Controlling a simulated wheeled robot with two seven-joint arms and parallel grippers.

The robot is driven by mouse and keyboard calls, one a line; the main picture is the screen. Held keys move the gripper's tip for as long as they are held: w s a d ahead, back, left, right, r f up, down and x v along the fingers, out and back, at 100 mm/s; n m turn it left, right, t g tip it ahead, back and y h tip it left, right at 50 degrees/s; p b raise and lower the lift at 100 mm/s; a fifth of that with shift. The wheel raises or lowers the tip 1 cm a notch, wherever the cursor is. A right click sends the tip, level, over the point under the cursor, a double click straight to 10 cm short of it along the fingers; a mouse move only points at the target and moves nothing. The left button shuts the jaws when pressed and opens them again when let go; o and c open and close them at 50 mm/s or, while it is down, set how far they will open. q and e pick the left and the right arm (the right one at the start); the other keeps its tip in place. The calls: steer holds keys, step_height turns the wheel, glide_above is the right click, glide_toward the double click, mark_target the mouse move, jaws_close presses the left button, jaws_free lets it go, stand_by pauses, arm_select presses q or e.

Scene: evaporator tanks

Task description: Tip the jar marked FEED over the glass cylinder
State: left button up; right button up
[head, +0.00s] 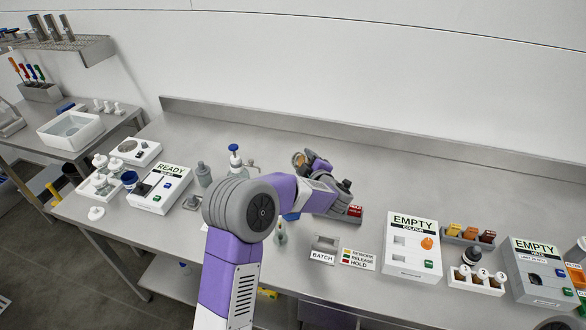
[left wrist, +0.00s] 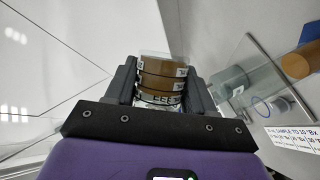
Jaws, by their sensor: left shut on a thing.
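My left gripper (head: 313,162) is above the middle of the bench, shut on a jar with brown contents (head: 299,159). In the left wrist view the jar (left wrist: 160,80) sits between the two fingers (left wrist: 160,88). Its white label is partly covered and shows letters like "FEE". The jar looks tilted, but I cannot tell how far. A clear glass vessel (left wrist: 238,88), possibly the glass cylinder, is beside the right finger in the wrist view, apart from the jar. I cannot make it out for sure in the head view. My right gripper is out of view.
A READY box (head: 160,188) and a blue-topped bottle (head: 235,160) stand left of my arm. A BATCH holder (head: 323,246), an EMPTY colour box (head: 411,245) and a numbered rack (head: 475,282) stand right. The bench back (head: 420,175) is mostly clear.

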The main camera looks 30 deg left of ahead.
arm_select(q)
steer(key=shift+r+n+t+b, duration=0.7)
steer(key=shift+n+b, duration=0.7)
steer(key=shift+b, duration=2.2)
stand_by(4.4)
